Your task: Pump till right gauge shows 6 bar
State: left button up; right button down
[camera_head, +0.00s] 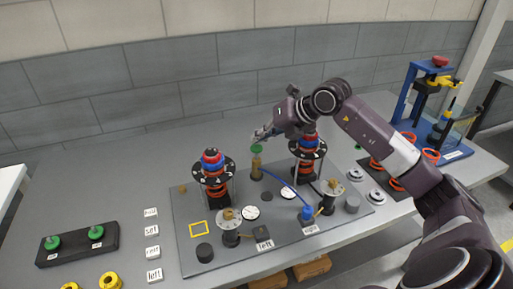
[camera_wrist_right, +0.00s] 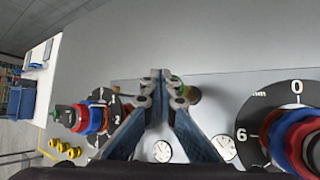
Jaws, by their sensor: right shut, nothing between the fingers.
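My right gripper (camera_head: 264,134) is shut and empty, just above the green pump knob (camera_head: 256,149). I cannot tell whether they touch. The knob tops an upright brass pump (camera_head: 256,172) on the grey plate. The left gauge (camera_head: 251,212) is a similar dial. My left gripper is not in view.
Two towers of red and blue rings (camera_head: 214,170) (camera_head: 307,150) flank the pump. Brass-topped cylinders (camera_head: 229,221) stand in front. Labelled white blocks (camera_head: 152,251) and a black tray with green discs (camera_head: 78,245) lie left. A blue press stand (camera_head: 428,100) is at right.

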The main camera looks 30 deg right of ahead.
aim_at(257, 146)
jog(key=shift+f+b, duration=1.15)
jog(key=shift+f, duration=0.35)
dwell(1.1)
dwell(0.3)
jog(key=shift+r+p, duration=1.2)
jog(key=shift+r, duration=0.55)
jog(key=shift+r+p, duration=1.8)
jog(key=shift+r, duration=0.8)
jog(key=shift+f, duration=0.1)
